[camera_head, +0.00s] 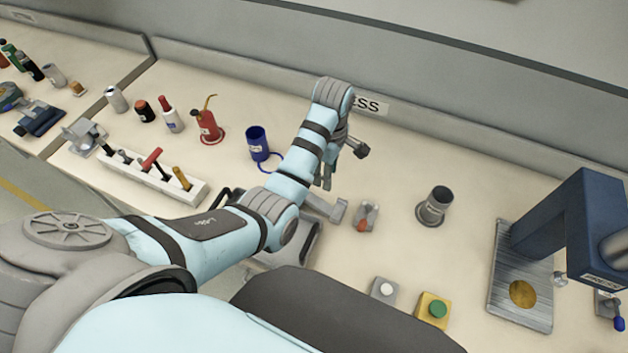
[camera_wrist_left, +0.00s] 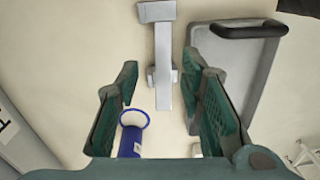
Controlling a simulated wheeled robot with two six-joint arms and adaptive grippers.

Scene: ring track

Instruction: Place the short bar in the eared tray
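A grey metal bar-like piece with a wide block at one end (camera_head: 338,211) lies on the bench, partly hidden by my left arm. I cannot tell for sure that it is the short bar. In the left wrist view this piece (camera_wrist_left: 163,45) runs into the gap between the fingers. The grey tray (camera_head: 303,250) with black handle-like ears is beside it, mostly behind my arm; its edge and one ear show in the wrist view (camera_wrist_left: 245,55). My left gripper (camera_head: 326,180) is open above the bench, fingers apart (camera_wrist_left: 161,78), holding nothing visible. My right gripper is not in view.
A blue cup (camera_head: 257,140) stands left of the gripper. A dark grey cup (camera_head: 435,205) and a small red-tipped item (camera_head: 366,217) are to the right. A blue press (camera_head: 570,230) and push buttons (camera_head: 433,308) stand further right. A tool rack (camera_head: 150,178) is at left.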

